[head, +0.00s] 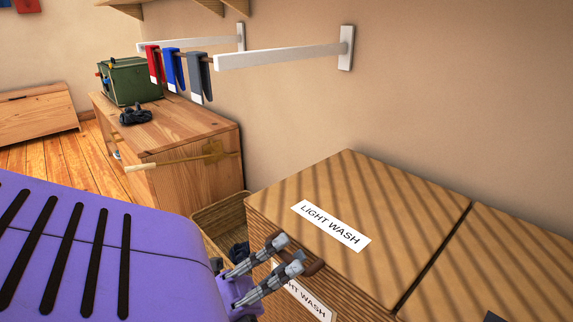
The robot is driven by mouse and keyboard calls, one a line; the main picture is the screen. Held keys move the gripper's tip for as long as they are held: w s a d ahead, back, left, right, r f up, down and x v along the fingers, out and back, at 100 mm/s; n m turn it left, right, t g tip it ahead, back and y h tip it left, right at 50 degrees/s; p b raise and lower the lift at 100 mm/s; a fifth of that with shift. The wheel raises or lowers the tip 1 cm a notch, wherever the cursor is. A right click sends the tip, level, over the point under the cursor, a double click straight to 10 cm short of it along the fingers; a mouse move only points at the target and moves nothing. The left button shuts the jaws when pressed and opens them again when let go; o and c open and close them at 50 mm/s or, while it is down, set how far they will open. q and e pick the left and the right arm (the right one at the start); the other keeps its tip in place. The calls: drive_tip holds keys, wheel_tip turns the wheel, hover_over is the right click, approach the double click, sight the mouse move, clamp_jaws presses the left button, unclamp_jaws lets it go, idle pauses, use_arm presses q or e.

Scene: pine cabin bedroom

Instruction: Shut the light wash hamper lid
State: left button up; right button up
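The light wash hamper (260,226) stands against the wall at the right. Its wooden lid (390,205) lies flat over the top, with a white "LIGHT WASH" label (331,225) on it. A brown handle (314,267) shows at the lid's front edge. A second label (302,293) on the hamper's front is partly covered by my gripper. My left gripper (286,255) is at the front edge near the handle, with its two fingers apart and nothing seen between them. Whether it touches the handle I cannot tell. My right gripper is out of view.
A second lid (510,255) adjoins at the right across a dark gap. A basket with dark cloth (238,250) stands left of the hamper. A wooden cabinet (195,140) bears a green box (135,80). White wall rails (285,57) hold hanging cloths above.

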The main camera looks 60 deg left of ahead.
use_arm(q)
drive_tip(key=v, duration=1.2)
